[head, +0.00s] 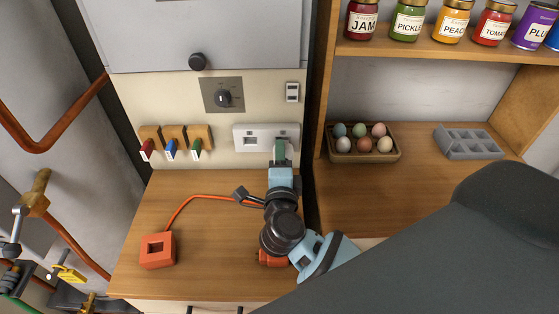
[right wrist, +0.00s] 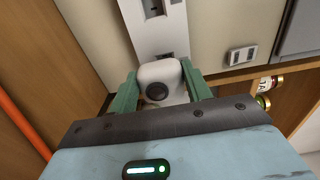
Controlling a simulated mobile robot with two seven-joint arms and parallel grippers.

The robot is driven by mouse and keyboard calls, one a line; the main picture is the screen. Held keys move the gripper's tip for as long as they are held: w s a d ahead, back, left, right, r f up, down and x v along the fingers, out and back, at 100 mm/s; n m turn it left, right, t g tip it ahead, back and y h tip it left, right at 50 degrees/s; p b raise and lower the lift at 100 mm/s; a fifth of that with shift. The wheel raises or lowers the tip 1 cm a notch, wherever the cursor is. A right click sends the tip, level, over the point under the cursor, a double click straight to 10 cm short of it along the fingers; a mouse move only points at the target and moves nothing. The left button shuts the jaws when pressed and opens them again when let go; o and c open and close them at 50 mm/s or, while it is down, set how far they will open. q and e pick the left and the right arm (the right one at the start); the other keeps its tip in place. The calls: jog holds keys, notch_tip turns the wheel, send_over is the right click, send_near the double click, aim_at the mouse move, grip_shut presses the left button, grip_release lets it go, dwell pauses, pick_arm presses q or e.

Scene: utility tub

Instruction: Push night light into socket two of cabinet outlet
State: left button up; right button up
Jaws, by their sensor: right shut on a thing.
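The cabinet outlet (head: 246,129) is a white plate on the cream panel above the wooden counter. Its left socket (head: 250,141) is bare; my right gripper (head: 280,150) covers much of its right end. In the right wrist view the green fingers of my right gripper (right wrist: 158,90) are shut on the night light (right wrist: 160,73), a white rounded body with a dark round lens. The night light is in front of the near end of the outlet plate (right wrist: 160,38), with part of a socket visible beside it. Whether its prongs are in is hidden. My left gripper is not in view.
An orange block (head: 157,250) with a cord lies on the counter (head: 205,235).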

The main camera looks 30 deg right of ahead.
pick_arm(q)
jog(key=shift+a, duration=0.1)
pick_arm(e)
jog(key=shift+w+d, duration=0.1)
jog(key=shift+w, duration=0.15)
dwell(0.5)
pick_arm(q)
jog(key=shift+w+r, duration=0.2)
pick_arm(e)
jog(key=shift+w+d, duration=0.3)
jog(key=shift+w, duration=0.35)
pick_arm(q)
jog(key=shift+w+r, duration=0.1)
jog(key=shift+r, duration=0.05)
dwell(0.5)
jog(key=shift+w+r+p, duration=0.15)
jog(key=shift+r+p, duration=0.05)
jog(key=shift+p, duration=0.15)
pick_arm(e)
jog(key=shift+d, duration=0.1)
jog(key=o, duration=1)
jog(key=shift+w, duration=0.1)
jog(key=shift+o, duration=0.2)
